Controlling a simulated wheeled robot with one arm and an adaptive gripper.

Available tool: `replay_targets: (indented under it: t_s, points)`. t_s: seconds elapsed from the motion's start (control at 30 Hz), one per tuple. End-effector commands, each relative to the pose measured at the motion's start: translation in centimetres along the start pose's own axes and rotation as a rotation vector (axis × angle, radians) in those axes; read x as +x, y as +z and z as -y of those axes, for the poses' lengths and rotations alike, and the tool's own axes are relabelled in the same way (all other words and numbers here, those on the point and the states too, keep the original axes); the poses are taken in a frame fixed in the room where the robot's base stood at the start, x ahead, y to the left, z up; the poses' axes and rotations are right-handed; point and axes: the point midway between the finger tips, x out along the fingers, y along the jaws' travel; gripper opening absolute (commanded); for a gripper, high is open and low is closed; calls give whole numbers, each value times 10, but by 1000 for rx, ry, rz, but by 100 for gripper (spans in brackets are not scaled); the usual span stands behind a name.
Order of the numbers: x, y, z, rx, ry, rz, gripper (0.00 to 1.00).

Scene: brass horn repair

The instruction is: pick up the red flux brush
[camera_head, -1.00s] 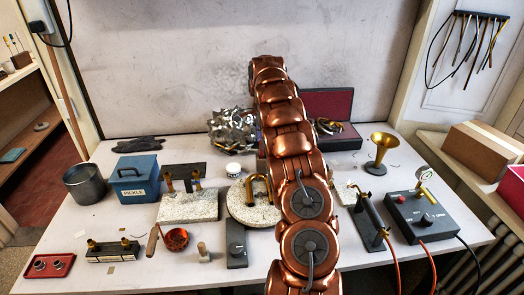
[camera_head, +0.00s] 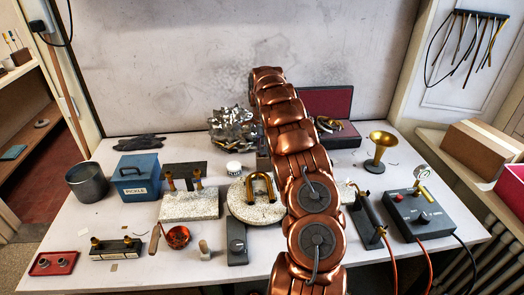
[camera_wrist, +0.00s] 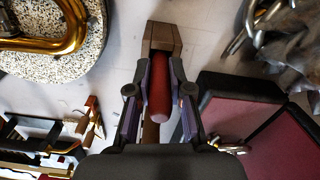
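The red flux brush (camera_wrist: 160,88) shows in the wrist view as a rounded red handle, with a brown wooden block (camera_wrist: 162,36) at its far end. My gripper (camera_wrist: 159,75) has one finger on each side of the handle. The fingers are apart, and I see no clear grip on it. The head view shows neither the brush nor my fingers; my copper-coloured arm hides that part of the table.
A round speckled slab (camera_head: 238,212) with a bent brass tube (camera_head: 260,188) lies left of my arm. A crumpled metal heap (camera_head: 232,128) and an open red-lined case (camera_head: 328,102) stand behind. A brass bell (camera_head: 381,150) stands at right.

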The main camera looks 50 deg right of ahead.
Motion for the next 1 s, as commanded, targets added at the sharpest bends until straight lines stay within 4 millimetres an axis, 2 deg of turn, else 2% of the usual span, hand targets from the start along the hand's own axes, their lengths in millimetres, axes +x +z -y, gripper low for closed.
replay_targets:
  t_s: [0.03, 0.13, 0.4, 0.53, 1.0]
  points:
    - [0, 0, 0, 0, 0, 0, 8]
    - [0, 0, 0, 0, 0, 0, 0]
    - [-1, 0, 0, 0, 0, 0, 0]
    - [-7, 0, 0, -1, 0, 0, 0]
    - [-72, 0, 1, 0, -1, 0, 0]
